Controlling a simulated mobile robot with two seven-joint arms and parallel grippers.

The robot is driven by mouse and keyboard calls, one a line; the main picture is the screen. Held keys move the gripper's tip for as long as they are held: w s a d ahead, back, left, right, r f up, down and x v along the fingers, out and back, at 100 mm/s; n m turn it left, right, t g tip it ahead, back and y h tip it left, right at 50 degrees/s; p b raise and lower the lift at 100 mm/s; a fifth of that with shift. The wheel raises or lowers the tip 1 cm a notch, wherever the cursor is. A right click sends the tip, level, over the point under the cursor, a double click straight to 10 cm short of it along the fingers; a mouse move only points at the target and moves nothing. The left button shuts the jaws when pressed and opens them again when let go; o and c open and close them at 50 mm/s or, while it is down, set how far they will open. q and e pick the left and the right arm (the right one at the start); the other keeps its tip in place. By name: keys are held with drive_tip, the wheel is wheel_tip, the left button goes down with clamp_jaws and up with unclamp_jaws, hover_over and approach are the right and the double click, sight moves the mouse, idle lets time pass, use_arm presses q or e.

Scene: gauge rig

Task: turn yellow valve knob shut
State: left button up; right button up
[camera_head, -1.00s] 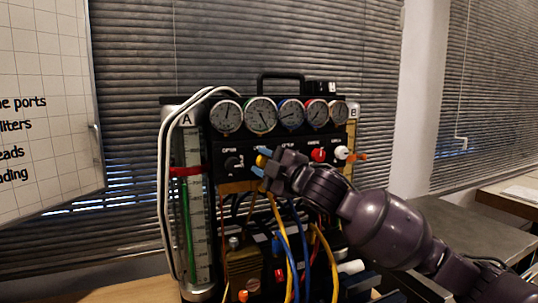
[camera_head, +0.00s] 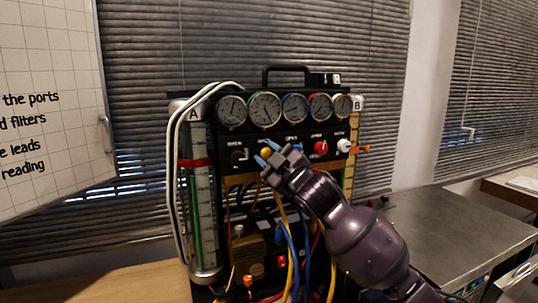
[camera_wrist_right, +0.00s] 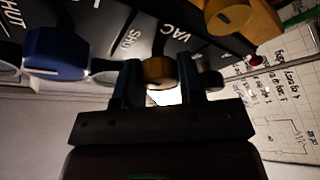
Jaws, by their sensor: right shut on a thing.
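The yellow valve knob (camera_head: 265,151) sits on the black panel under the gauges, second from the left, partly hidden by my right gripper (camera_head: 268,153). In the head view the blue-tipped fingers lie on either side of it. In the right wrist view the yellow knob (camera_wrist_right: 158,71) is between the two fingers of my right gripper (camera_wrist_right: 158,83), which are shut on it. The knob's pointer mark and exact angle are hidden. My left gripper is not in view.
A blue knob (camera_wrist_right: 58,52) is beside the gripper in the wrist view. A red knob (camera_head: 321,147) and a white knob (camera_head: 345,145) are further right on the panel. Several gauges (camera_head: 264,107) stand above. Blue and yellow hoses (camera_head: 290,245) hang below.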

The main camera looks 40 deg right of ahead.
drive_tip(key=shift+f, duration=0.1)
drive_tip(key=o, duration=0.9)
drive_tip(key=shift+s, duration=0.1)
drive_tip(key=v, duration=1)
drive_tip(key=shift+s, duration=0.3)
